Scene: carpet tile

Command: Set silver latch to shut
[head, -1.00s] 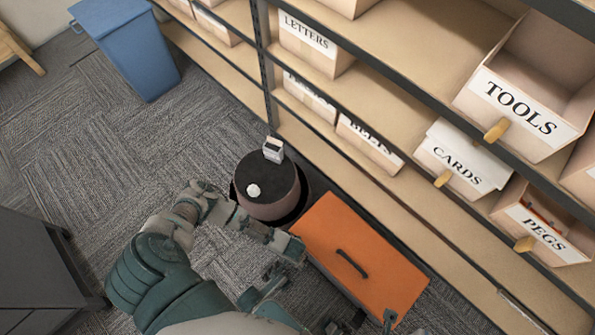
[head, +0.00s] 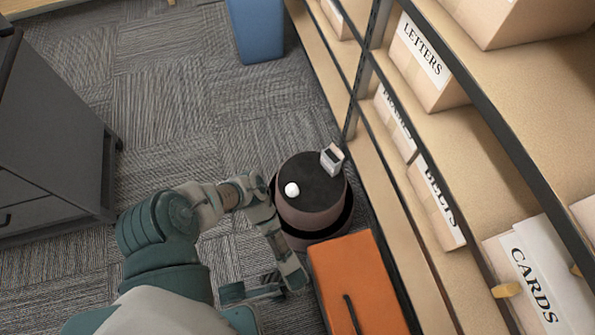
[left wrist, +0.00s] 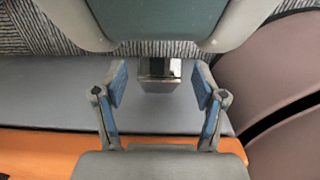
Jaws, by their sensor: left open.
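In the left wrist view a small silver latch (left wrist: 158,74) sits on the grey side wall of a box with an orange lid (left wrist: 60,141). Its upper part is partly covered by my wrist housing, and I cannot tell how it is set. My left gripper (left wrist: 159,84) is open, with one blue-padded finger on each side of the latch and nothing between the pads touching it that I can see. In the head view the orange lid (head: 353,272) shows at the bottom, and my left gripper (head: 272,288) is beside its left edge. The latch is hidden there. My right gripper is not in view.
A round dark-topped drum (head: 318,213) stands right behind the orange-lidded box, with a white knob and a small grey block on top. Shelves with labelled boxes (head: 421,62) run along the right. A grey cabinet (head: 52,120) stands left. Carpet lies open between.

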